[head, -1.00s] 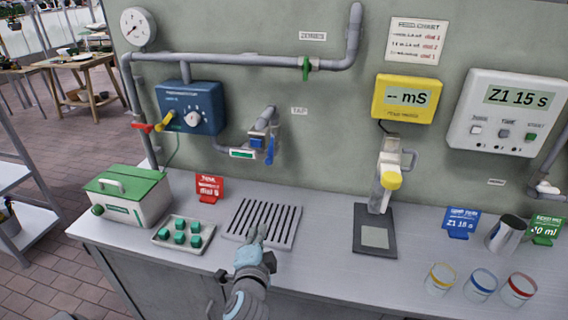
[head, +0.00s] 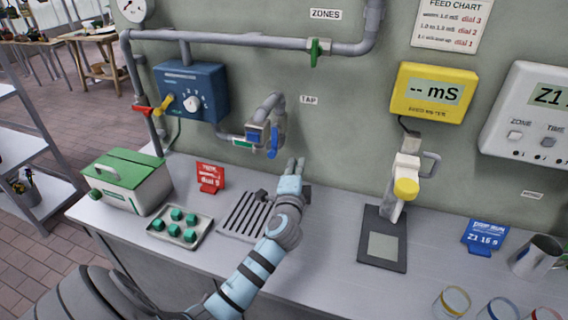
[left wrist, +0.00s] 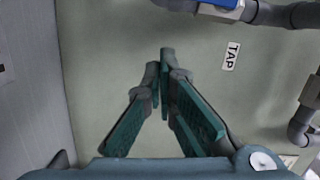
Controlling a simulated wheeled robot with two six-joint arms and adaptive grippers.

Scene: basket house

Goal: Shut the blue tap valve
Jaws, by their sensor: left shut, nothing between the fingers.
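The blue tap valve lever (head: 272,143) hangs down beside the grey tap pipe (head: 270,101) on the wall, left of the TAP label. A blue block (head: 255,136) sits on the same pipe. My left gripper (head: 295,163) is shut and empty, below and to the right of the lever, apart from it, over the drain grate (head: 240,212). In the left wrist view its fingertips (left wrist: 166,55) meet in front of the bare wall, with part of the tap fitting (left wrist: 220,8) at the top edge. My right gripper is not in view.
A green-lidded box (head: 122,180), a tray of green cubes (head: 160,236) and a red card (head: 209,178) stand on the counter. A yellow meter (head: 432,92) hangs at right.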

